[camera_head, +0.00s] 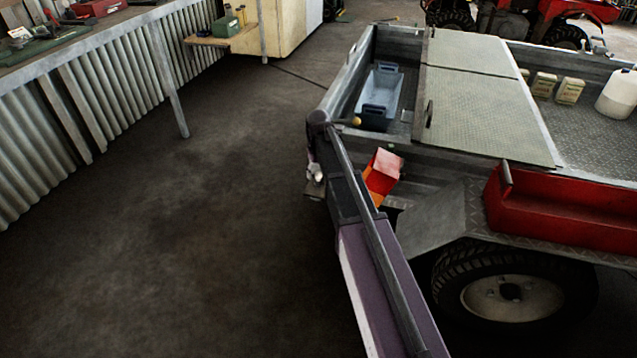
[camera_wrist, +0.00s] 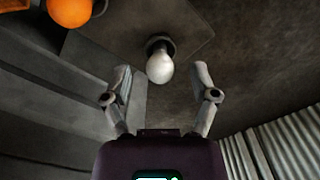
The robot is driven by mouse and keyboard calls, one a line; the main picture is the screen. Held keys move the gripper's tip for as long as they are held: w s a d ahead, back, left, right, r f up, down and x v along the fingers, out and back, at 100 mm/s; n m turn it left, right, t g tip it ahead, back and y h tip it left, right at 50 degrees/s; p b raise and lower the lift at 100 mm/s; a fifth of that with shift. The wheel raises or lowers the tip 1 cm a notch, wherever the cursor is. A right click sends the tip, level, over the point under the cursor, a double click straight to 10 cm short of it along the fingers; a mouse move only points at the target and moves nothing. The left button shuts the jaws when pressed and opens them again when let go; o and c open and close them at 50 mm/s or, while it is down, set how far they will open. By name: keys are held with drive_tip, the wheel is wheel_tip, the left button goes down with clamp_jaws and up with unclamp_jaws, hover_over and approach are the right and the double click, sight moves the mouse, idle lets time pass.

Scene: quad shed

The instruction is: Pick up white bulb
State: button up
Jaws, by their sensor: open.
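In the wrist view the white bulb (camera_wrist: 159,68) sits in a dark round socket (camera_wrist: 158,42) on a grey plate (camera_wrist: 190,30). My gripper (camera_wrist: 161,70) is open, one finger to each side of the bulb in the picture. Gaps show on both sides, and I see no contact. The depth between fingertips and bulb is hard to tell. In the head view a small pale thing (camera_head: 318,173) shows beside the far end of my arm; I cannot tell whether it is the bulb or a finger. My arm hides part of that corner.
A rounded orange thing (camera_wrist: 70,12) is near the bulb. In the head view, a red and orange lamp block (camera_head: 382,174) is at the trailer (camera_head: 440,160) corner. A blue-grey bin (camera_head: 382,90) stands in the trailer. The floor (camera_head: 180,230) to the left is clear.

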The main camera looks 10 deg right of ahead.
drive_tip(key=shift+f+b, duration=0.5)
drive_tip(key=shift+f, duration=0.3)
drive_tip(key=c, duration=0.9)
